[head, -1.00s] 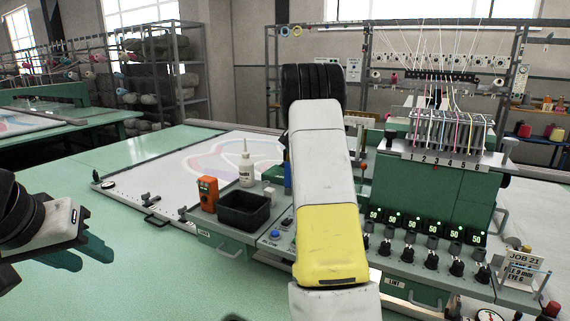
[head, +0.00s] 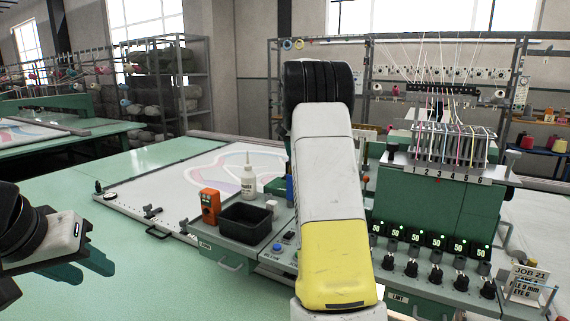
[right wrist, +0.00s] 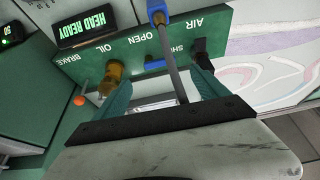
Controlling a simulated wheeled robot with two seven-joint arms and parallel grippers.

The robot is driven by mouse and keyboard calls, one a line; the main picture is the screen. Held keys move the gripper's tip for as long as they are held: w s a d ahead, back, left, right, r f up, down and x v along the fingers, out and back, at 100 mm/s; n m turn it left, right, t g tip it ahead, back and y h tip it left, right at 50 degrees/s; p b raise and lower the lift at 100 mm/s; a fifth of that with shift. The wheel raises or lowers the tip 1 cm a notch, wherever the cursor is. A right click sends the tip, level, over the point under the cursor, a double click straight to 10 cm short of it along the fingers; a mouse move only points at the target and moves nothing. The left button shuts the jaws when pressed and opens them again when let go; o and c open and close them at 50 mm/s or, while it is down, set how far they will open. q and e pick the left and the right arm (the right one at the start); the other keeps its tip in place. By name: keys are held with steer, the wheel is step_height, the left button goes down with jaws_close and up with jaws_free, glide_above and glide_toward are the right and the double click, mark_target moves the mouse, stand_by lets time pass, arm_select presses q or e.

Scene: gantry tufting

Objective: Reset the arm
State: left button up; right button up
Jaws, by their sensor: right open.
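My right arm (head: 335,190) rises in the middle of the head view, with white and yellow links; its gripper is hidden there. In the right wrist view my right gripper (right wrist: 162,82) has its two teal fingers apart with nothing gripped. Beyond the fingers is a green panel (right wrist: 215,45) with upside-down labels BRAKE, OIL, OPEN and AIR. A blue lever (right wrist: 155,65) and a brass fitting (right wrist: 113,70) are on the panel. My left gripper (head: 88,268) is low at the left edge, over the pale green table, its teal fingers apart and empty.
The green tufting head (head: 430,200) with needles, threads and several knobs stands right of my arm. A black bin (head: 245,222), an orange device (head: 209,206) and a white glue bottle (head: 248,178) sit left of it. The table (head: 140,275) in front is clear.

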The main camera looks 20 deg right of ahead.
stand_by(0.3)
steer(key=s+a+r+n+t+y, duration=0.1)
steer(key=s+a+r+n+y, duration=0.15)
steer(key=s+a, duration=0.55)
steer(key=s+a+r+n+t+y, duration=0.1)
steer(key=s+a+r+n, duration=0.25)
steer(key=s+a, duration=0.4)
steer(key=s+a+f+n, duration=0.1)
steer(key=s+a+f, duration=0.1)
steer(key=s, duration=0.5)
steer(key=s+a+f+n+y, duration=0.1)
steer(key=s+a+f+n, duration=0.1)
steer(key=s+a, duration=0.2)
steer(key=s+a+f+n+t+y, duration=0.1)
steer(key=s+a, duration=0.3)
steer(key=s, duration=0.6)
steer(key=shift+s+f+n, duration=0.25)
steer(key=shift+f+n, duration=0.05)
steer(key=shift+f, duration=0.25)
